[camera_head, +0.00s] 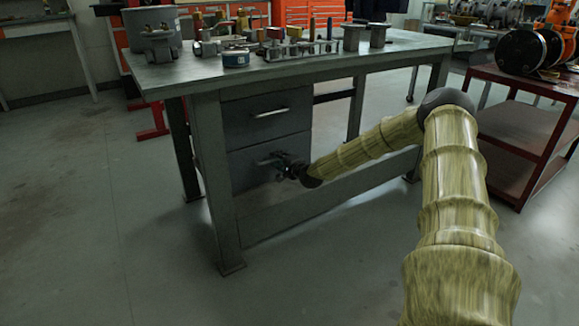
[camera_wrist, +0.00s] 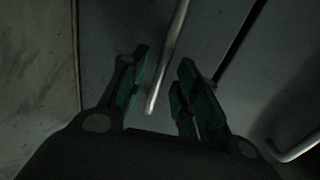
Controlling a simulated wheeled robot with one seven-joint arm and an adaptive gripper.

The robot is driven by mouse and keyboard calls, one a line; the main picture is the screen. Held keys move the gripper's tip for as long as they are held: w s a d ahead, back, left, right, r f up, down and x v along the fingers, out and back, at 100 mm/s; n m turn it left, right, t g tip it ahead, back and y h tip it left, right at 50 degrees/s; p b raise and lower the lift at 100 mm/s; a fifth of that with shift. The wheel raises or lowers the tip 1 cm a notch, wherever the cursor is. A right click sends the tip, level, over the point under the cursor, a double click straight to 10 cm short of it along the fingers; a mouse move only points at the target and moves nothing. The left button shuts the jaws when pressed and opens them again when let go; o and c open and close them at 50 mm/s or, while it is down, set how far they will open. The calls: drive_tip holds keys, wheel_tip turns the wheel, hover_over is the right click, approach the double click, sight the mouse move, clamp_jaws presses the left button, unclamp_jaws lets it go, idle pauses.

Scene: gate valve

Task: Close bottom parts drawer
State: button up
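The bottom parts drawer (camera_head: 245,174) is a dark grey front under the workbench, below the upper drawer (camera_head: 250,104). It looks about flush with the upper drawer; I cannot tell whether a small gap is left. In the wrist view my gripper (camera_wrist: 164,68) is open. A pale bar handle (camera_wrist: 170,60) lies between its two fingers, with visible space on both sides. I cannot see any finger touching it.
The upper drawer's handle (camera_head: 271,113) also shows in the wrist view (camera_wrist: 298,149). The workbench (camera_head: 160,79) carries valve parts and a grey pot (camera_head: 152,30). A bench leg (camera_head: 216,180) stands left of the drawers. A red cart (camera_head: 510,135) is at right. Floor at left is clear.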

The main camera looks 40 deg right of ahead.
drive_tip(key=v, duration=0.9)
drive_tip(key=shift+s, duration=0.3)
drive_tip(key=shift+s+a, duration=0.1)
idle(0.7)
drive_tip(key=s+a+f+n+g+y+p, duration=0.1)
drive_tip(key=a+f+n+g, duration=0.15)
drive_tip(key=a, duration=0.55)
drive_tip(key=s+a+f+n+g+y+p, duration=0.1)
drive_tip(key=a+f+n+y, duration=0.15)
drive_tip(key=a, duration=0.45)
drive_tip(key=s+a+f+n+g+p, duration=0.1)
drive_tip(key=s+a+f+n+g, duration=0.15)
drive_tip(key=s+a+f, duration=0.4)
drive_tip(key=s+a+f+n+g+p, duration=0.1)
drive_tip(key=s+a+f+n, duration=0.25)
drive_tip(key=a, duration=0.55)
drive_tip(key=s+a+f+n+g+p, duration=0.1)
drive_tip(key=s+a+f+n+g, duration=0.3)
drive_tip(key=s, duration=0.7)
drive_tip(key=s+a+f+n+g+p, duration=0.1)
drive_tip(key=s+a+n+g, duration=0.1)
drive_tip(key=s+a, duration=0.65)
drive_tip(key=s+a+f+n+g+p, duration=0.1)
drive_tip(key=s+a+f+n+g, duration=0.15)
drive_tip(key=s, duration=1.05)
wheel_tip(320, 180, up, 37)
drive_tip(key=p, duration=3.8)
drive_tip(key=shift+s+a+r, duration=0.15)
drive_tip(key=shift+s+r, duration=0.05)
drive_tip(key=shift+s, duration=0.1)
